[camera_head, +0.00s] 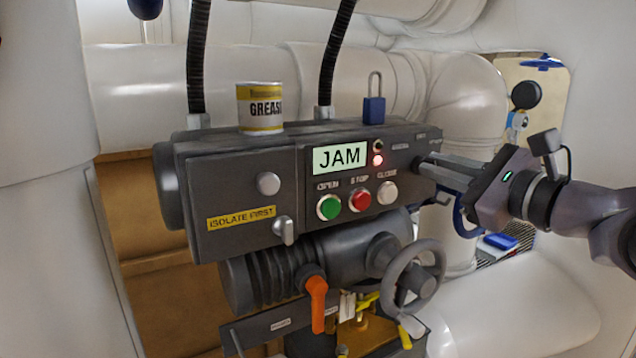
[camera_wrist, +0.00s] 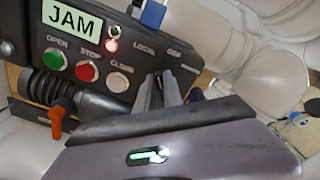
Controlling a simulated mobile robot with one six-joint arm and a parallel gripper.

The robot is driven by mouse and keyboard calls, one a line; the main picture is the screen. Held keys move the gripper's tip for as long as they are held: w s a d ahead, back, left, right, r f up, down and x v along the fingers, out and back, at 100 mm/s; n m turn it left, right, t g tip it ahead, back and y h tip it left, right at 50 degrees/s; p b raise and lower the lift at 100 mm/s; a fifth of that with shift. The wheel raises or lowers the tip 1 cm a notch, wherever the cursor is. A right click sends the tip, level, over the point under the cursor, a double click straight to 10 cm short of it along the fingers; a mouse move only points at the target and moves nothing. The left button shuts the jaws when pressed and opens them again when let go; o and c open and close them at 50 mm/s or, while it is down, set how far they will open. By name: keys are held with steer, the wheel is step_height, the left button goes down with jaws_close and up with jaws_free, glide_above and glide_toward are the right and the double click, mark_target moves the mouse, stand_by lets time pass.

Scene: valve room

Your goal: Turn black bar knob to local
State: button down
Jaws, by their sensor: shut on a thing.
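The dark grey control box (camera_head: 240,170) has a lit JAM display (camera_head: 340,157) and green, red and white buttons. My gripper (camera_head: 430,166) reaches in from the right, its fingertips at the right end of the box's front face. In the wrist view the two fingers (camera_wrist: 163,90) point at the panel just below the small labels, one of which reads LOCAL (camera_wrist: 144,49). The fingers are shut on the black bar knob, which they mostly hide, so I cannot tell which label it points to.
A grease can (camera_head: 260,108) and a blue padlock (camera_head: 374,109) stand on the box. Below are an orange lever (camera_head: 316,302) and a grey handwheel (camera_head: 415,280). Large white pipes (camera_head: 467,100) run behind and to the right. A red light (camera_head: 377,160) glows beside the display.

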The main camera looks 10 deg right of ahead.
steer(key=shift+a+f+n+b, duration=0.1)
steer(key=shift+f+n+b, duration=0.05)
steer(key=shift+n+b, duration=1)
steer(key=shift+a+f+n+b, duration=0.1)
steer(key=shift+f+n+b, duration=0.05)
steer(key=shift+n+b, duration=1)
steer(key=shift+b, duration=0.3)
steer(key=c, duration=1.5)
jaws_free()
steer(key=shift+r, duration=0.1)
steer(key=shift+s, duration=0.1)
